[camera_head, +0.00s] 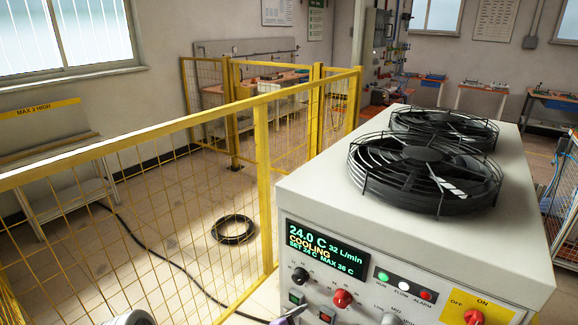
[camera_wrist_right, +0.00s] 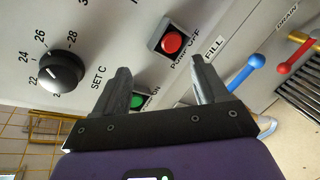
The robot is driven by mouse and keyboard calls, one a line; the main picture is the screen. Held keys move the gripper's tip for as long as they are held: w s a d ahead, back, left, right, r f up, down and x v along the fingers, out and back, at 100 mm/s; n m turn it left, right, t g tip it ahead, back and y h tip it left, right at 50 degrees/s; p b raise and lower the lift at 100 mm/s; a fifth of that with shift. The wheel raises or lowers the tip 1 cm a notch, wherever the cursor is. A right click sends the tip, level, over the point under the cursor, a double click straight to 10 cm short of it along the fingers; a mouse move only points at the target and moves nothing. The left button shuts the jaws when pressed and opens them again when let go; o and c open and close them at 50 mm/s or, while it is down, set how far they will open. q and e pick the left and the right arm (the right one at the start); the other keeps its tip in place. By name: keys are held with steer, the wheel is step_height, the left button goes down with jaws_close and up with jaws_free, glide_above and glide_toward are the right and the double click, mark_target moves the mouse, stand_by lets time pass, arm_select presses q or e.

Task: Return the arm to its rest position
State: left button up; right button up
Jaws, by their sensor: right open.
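The white chiller cabinet (camera_head: 420,255) stands at the right of the head view. Its front panel has a lit display (camera_head: 326,248) reading 24.0 C, 32 L/min and COOLING. My right gripper (camera_wrist_right: 160,68) is open and empty in front of this panel. In the wrist view, a green button (camera_wrist_right: 137,101) shows between its fingers, partly covered by one of them. A red pump-off button (camera_wrist_right: 172,41) lies just beyond the fingertips, and a black set knob (camera_wrist_right: 61,72) is to the left. In the head view only a bit of the right gripper (camera_head: 290,315) shows at the bottom edge. My left gripper is not visible.
A yellow mesh fence (camera_head: 262,185) runs left of the cabinet. Two black fans (camera_head: 425,175) sit on its top. Blue (camera_wrist_right: 245,73) and red (camera_wrist_right: 298,56) valve levers stick out near the panel's right side. A black hose coil (camera_head: 233,229) lies on the floor.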

steer(key=s+d+f+m+g+y+p, duration=0.1)
steer(key=s+d+f+m+g+y, duration=0.15)
steer(key=s+d+f+g, duration=0.4)
steer(key=s+d+f+m+g+y, duration=0.2)
steer(key=s+d+f+m+g, duration=0.15)
steer(key=s+f, duration=0.6)
steer(key=s+a+m+y+p, duration=0.1)
steer(key=s+a+m+y, duration=0.3)
steer(key=s+m+y, duration=0.6)
steer(key=shift+s+a+r+m+p, duration=0.4)
steer(key=shift+s+m, duration=0.55)
steer(key=shift+m, duration=1.55)
